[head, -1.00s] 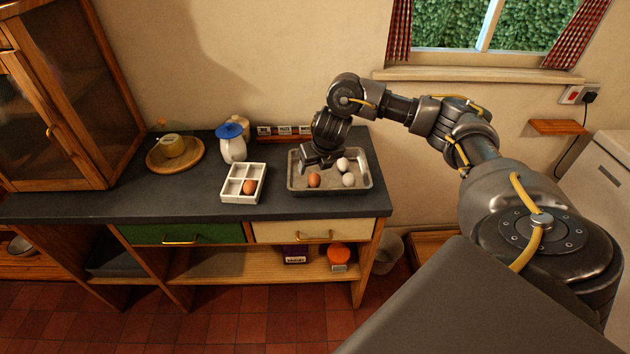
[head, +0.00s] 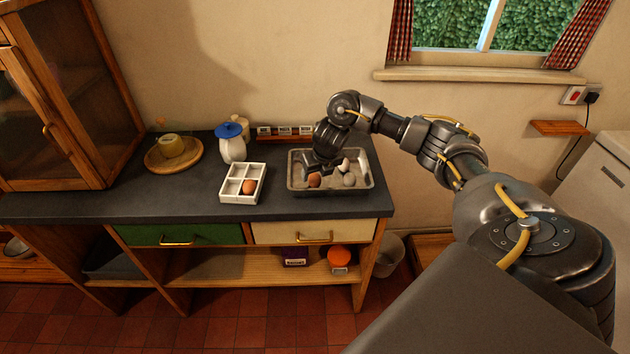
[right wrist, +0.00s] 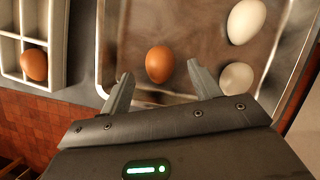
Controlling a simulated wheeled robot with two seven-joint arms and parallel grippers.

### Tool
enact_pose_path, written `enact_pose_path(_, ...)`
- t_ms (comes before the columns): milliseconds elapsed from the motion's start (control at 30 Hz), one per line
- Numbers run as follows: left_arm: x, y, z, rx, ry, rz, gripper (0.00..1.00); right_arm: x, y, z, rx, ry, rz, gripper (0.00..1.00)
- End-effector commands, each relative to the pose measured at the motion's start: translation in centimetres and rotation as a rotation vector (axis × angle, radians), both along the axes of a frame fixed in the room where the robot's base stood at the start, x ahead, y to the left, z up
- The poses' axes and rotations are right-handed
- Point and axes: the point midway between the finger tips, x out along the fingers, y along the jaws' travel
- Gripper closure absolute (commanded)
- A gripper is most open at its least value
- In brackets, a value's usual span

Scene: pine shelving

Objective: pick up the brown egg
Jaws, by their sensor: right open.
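A brown egg (head: 314,180) lies in the metal tray (head: 330,190), toward its left front. In the right wrist view the brown egg (right wrist: 159,64) sits just ahead of my right gripper (right wrist: 160,88), roughly between the lines of its two spread fingers. My right gripper (head: 318,166) is open and empty, low over the tray. Two white eggs, one farther back (head: 343,165) and one in front (head: 348,179), lie to the right of the brown egg. Another brown egg (head: 249,187) sits in the white divided box (head: 228,197), in its front right compartment. My left gripper is not in view.
A glass-fronted cabinet (head: 75,95) stands at the left.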

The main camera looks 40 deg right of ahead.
Motion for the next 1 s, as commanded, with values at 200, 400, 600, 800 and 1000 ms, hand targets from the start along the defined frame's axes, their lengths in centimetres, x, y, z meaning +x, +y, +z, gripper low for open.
enact_pose_path(200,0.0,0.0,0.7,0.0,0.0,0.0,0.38,0.9,-0.2,-2.8,0.003,0.002,-0.002,0.38)
enact_pose_path(400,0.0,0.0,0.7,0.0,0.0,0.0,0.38,1.1,-0.3,-3.4,0.002,0.0,-0.001,0.38)
enact_pose_path(600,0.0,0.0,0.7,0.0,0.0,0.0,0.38,1.1,-0.3,-3.4,0.001,0.0,-0.001,0.48)
enact_pose_path(800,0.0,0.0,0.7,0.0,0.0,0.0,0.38,1.1,-0.3,-3.4,0.001,0.0,-0.001,0.71)
enact_pose_path(1000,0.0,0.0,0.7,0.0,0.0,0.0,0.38,1.1,-0.3,-3.4,0.001,0.0,-0.001,0.71)
